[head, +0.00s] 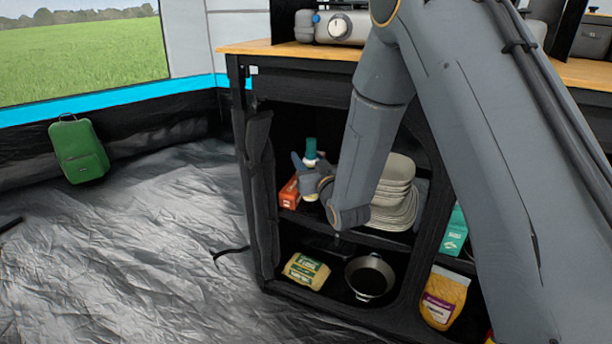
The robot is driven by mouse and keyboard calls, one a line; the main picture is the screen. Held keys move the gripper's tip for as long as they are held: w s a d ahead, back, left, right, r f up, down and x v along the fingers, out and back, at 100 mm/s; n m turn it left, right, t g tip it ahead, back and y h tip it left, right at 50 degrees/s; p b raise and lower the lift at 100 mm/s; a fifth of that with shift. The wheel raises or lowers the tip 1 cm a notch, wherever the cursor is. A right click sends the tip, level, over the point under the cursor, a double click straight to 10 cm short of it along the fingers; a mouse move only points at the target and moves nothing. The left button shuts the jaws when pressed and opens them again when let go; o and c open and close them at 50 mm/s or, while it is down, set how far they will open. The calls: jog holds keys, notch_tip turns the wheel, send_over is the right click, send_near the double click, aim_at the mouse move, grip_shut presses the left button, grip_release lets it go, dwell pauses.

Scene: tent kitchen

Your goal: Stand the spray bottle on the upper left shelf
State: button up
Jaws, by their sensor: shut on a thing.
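The spray bottle (311,147) has a teal top and a pale body. It is upright in the upper left shelf (292,213) compartment, near its left side. My gripper (309,172) is shut on it and hides most of its body. I cannot tell whether its base touches the shelf. A red box (289,193) is just left of the bottle. A stack of pale bowls and plates (395,195) is on the same shelf to the right, partly behind my arm.
Below are a yellow-green package (306,271) and a black pan (370,277). A teal box (454,233) and a yellow bag (443,297) are in the right section. A stove (340,27) stands on the wooden top (275,49). The left floor is mostly clear.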

jog(key=shift+f+b, duration=0.65)
jog(key=shift+f, duration=1.1)
jog(key=shift+a+f, duration=0.1)
jog(key=shift+f, duration=0.05)
jog(key=o, duration=1.2)
